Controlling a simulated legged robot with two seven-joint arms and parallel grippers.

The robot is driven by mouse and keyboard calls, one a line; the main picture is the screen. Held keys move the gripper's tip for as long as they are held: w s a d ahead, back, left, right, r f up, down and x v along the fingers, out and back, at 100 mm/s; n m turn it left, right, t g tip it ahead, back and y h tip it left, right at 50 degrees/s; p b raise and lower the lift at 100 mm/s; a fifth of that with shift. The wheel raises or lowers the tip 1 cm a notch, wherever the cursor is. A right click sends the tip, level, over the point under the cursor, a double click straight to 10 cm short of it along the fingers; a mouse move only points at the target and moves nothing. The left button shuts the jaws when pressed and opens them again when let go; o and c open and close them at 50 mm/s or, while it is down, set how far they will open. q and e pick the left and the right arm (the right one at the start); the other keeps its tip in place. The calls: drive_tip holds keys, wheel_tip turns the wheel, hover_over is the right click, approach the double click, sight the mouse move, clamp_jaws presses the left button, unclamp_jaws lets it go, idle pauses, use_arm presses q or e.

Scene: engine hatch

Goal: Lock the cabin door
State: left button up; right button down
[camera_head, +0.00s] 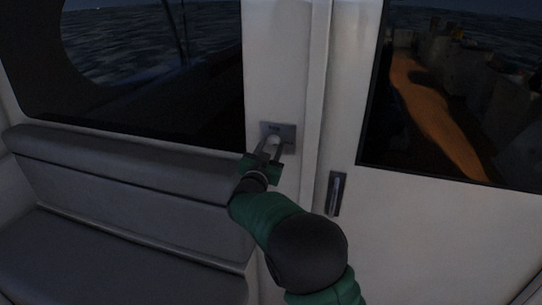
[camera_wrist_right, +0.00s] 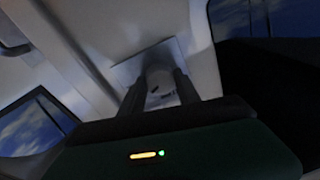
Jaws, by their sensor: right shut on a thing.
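The white cabin door (camera_head: 440,230) with a dark window fills the right of the head view. Its dark upright handle (camera_head: 336,194) sits near the door's left edge. A grey lock plate (camera_head: 288,130) with a pale round knob (camera_head: 273,142) is on the white post left of the door. My right gripper (camera_head: 269,147) is at the plate, its fingers shut on the knob. The right wrist view shows the knob (camera_wrist_right: 158,82) between the two dark fingers (camera_wrist_right: 160,92), with the plate (camera_wrist_right: 143,64) behind it. The fingers hide part of the knob. My left gripper is not in view.
A grey cushioned bench (camera_head: 120,190) runs along the left under a large dark window (camera_head: 160,65). The post's raised edge (camera_head: 316,100) stands between the lock plate and the door. The space before the door's right part is clear.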

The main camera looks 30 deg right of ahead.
drive_tip(key=shift+a+f+m+b, duration=0.1)
drive_tip(key=shift+f+m+b, duration=0.15)
drive_tip(key=shift+m+b, duration=0.75)
drive_tip(key=shift+a+f+m+b, duration=0.1)
drive_tip(key=shift+f+m+b, duration=0.3)
drive_tip(key=shift+m, duration=1)
drive_tip(key=shift+r, duration=0.2)
drive_tip(key=c, duration=1.1)
unclamp_jaws()
drive_tip(key=shift+d, duration=0.1)
drive_tip(key=shift+c, duration=0.2)
drive_tip(key=shift+o, duration=1.1)
drive_tip(key=shift+r, duration=0.1)
drive_tip(key=shift+o, duration=0.2)
drive_tip(key=shift+r+g, duration=0.15)
drive_tip(key=shift+g, duration=0.15)
drive_tip(key=shift+h, duration=0.3)
drive_tip(key=b+v, duration=0.1)
drive_tip(key=v, duration=1.6)
